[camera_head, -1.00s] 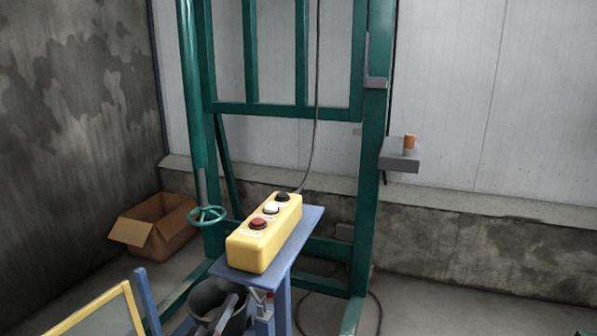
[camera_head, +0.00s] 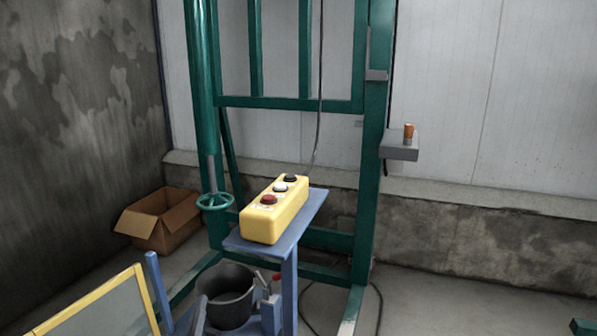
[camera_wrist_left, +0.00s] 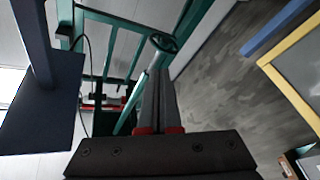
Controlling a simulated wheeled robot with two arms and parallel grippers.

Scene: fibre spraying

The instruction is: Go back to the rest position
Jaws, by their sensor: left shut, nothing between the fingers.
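My right gripper is in neither view. A yellow button box (camera_head: 272,222) with red, white and black buttons sits on a blue stand (camera_head: 308,215), above and to the right of my left gripper.
A green frame (camera_head: 372,170) with a handwheel (camera_head: 215,201) stands behind. An open cardboard box (camera_head: 165,222) lies on the floor at left. A yellow-edged panel (camera_head: 100,305) is at lower left, close to my left gripper. The floor at right looks mostly clear.

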